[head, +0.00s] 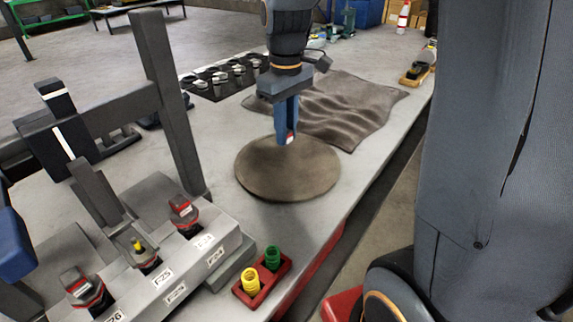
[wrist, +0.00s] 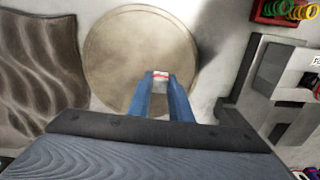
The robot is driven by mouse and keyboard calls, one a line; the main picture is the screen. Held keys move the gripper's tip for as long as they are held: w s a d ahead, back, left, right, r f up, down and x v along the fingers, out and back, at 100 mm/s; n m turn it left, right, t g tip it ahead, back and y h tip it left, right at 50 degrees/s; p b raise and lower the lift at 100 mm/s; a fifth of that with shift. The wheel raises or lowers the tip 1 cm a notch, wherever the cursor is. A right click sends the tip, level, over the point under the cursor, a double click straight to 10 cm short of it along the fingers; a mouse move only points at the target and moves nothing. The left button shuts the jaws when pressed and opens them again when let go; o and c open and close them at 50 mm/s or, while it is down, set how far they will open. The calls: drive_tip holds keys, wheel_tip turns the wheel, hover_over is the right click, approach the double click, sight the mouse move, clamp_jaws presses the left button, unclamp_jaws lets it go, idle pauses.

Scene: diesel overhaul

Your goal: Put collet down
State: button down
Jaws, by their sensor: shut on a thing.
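My gripper (head: 287,137) points down over a round brown-grey disc (head: 262,170) on the workbench. Its blue fingers are shut on a small collet (wrist: 160,76), pale with a red band, held at the fingertips. The collet also shows as a small red and white bit in the head view (head: 290,137). In the wrist view the disc (wrist: 125,50) lies behind the fingertips. I cannot tell whether the collet touches the disc. Most of the collet is hidden between the fingers.
A crumpled brown cloth (head: 352,108) lies beyond the disc. A black mat with several small parts (head: 215,78) lies at the back left. A grey fixture with labelled stations (head: 170,265) stands at the front left. A red holder (head: 263,285) carries yellow and green springs (head: 251,281).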

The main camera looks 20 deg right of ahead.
sight(286, 175)
drive_tip(key=shift+w+f+n, duration=0.15)
drive_tip(key=shift+f+n, duration=0.25)
drive_tip(key=shift+f, duration=0.1)
wheel_tip(286, 175, down, 10)
drive_tip(key=shift+r+p, duration=0.15)
drive_tip(key=shift+p, duration=0.7)
drive_tip(key=c, duration=1.6)
unclamp_jaws()
